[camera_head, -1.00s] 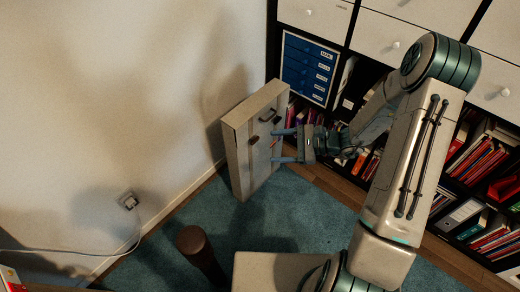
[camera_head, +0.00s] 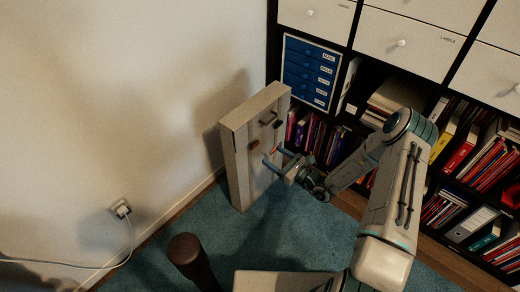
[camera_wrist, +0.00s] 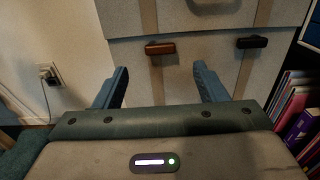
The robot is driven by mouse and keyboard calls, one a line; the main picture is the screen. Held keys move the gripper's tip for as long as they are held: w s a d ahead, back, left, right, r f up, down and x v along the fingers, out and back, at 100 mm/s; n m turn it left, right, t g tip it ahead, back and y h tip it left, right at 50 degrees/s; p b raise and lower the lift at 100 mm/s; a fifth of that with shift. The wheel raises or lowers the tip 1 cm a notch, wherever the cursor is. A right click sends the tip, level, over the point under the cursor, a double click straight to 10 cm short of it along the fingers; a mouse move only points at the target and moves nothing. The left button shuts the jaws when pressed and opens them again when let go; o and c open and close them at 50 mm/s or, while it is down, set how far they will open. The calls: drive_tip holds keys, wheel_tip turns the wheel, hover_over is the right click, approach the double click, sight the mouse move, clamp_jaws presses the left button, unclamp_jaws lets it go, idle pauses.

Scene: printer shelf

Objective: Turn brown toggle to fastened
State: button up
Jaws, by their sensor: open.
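A pale grey case (camera_head: 240,165) stands upright on the carpet near the wall. It also fills the upper part of the wrist view (camera_wrist: 205,75). The brown toggle (camera_wrist: 160,48) sits on the case's left strap, lying roughly level across it; in the head view it is a small brown bit (camera_head: 254,144). A black toggle (camera_wrist: 252,42) sits on the right strap and also shows in the head view (camera_head: 277,124). My gripper (camera_head: 273,157) is open and empty in front of the case face, below the toggles. In the wrist view its blue fingers (camera_wrist: 162,82) flank the brown toggle from below, apart from it.
A black shelf with books (camera_head: 310,135) and blue drawers (camera_head: 308,72) stands behind and right. A wall socket (camera_head: 121,209) with a cable is at left. A brown cylinder (camera_head: 187,252) stands in front. Teal carpet (camera_head: 265,235) lies clear between.

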sight(256, 145)
drive_tip(key=b+x, duration=0.1)
drive_tip(key=x, duration=0.7)
drive_tip(key=c, duration=1)
